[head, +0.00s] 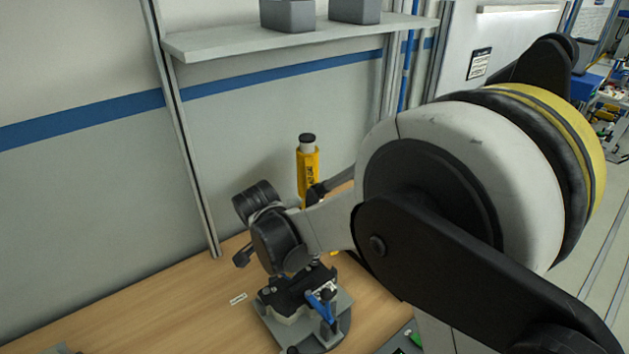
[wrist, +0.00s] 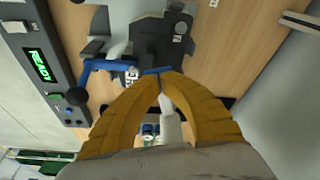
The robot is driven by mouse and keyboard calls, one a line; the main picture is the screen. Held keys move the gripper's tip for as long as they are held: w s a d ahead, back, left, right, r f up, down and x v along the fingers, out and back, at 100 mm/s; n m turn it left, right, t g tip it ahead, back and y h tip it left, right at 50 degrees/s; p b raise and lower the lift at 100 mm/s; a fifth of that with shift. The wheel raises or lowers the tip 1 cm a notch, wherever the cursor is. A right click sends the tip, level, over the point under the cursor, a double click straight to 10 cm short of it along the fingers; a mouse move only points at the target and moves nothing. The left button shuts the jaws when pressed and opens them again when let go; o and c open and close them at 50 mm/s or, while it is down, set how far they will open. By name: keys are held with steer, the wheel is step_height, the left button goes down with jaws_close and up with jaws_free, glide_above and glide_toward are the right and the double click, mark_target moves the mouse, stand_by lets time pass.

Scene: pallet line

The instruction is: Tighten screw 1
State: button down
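A dark workpiece (head: 303,285) sits in a grey fixture (head: 262,308) on the wooden bench, with a blue clamp handle (head: 322,307) at its near side. In the wrist view the dark workpiece (wrist: 160,42) lies just beyond my fingertips, and the blue clamp (wrist: 98,68) lies to their left. In the head view my arm hides the gripper. A yellow tool-like cylinder with a black cap (head: 308,168) stands upright behind my arm. I cannot make out any single screw.
A shelf (head: 300,38) with two grey bins is on the wall above the bench. The bench top (head: 165,305) is mostly clear at the left.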

steer(key=shift+f+b, duration=0.65)
steer(key=shift+b, duration=0.95)
stand_by(1.3)
steer(key=shift+r, duration=0.3)
steer(key=shift+w+d+r+p+v, duration=0.1)
steer(key=shift+w+d+p+v, duration=0.15)
steer(key=shift+p+v, duration=1)
steer(key=shift+w+d+r+p+v, duration=0.25)
steer(key=shift+p+v, duration=0.45)
steer(key=shift+v, duration=0.95)
steer(key=shift+w+d+f+p+v, duration=0.1)
steer(key=shift+w+p+v, duration=0.25)
steer(key=shift+p+v, duration=0.9)
steer(key=shift+r, duration=0.15)
steer(key=shift+b, duration=0.3)
steer(key=s+d+r+n+t+y+b, duration=0.1)
steer(key=s+d+n+b, duration=0.15)
steer(key=d, duration=0.45)
steer(key=s+d+r+n+t+b, duration=0.1)
steer(key=s+d+r+b, duration=0.2)
steer(key=d, duration=0.4)
steer(key=s+d+f+n+t+b, duration=0.3)
steer(key=s+d+f+b, duration=0.3)
steer(key=s+d, duration=0.4)
steer(key=shift+s+d+f+n+y+b, duration=0.3)
steer(key=shift+s+d+n+b, duration=0.05)
steer(key=shift+d+b, duration=0.2)
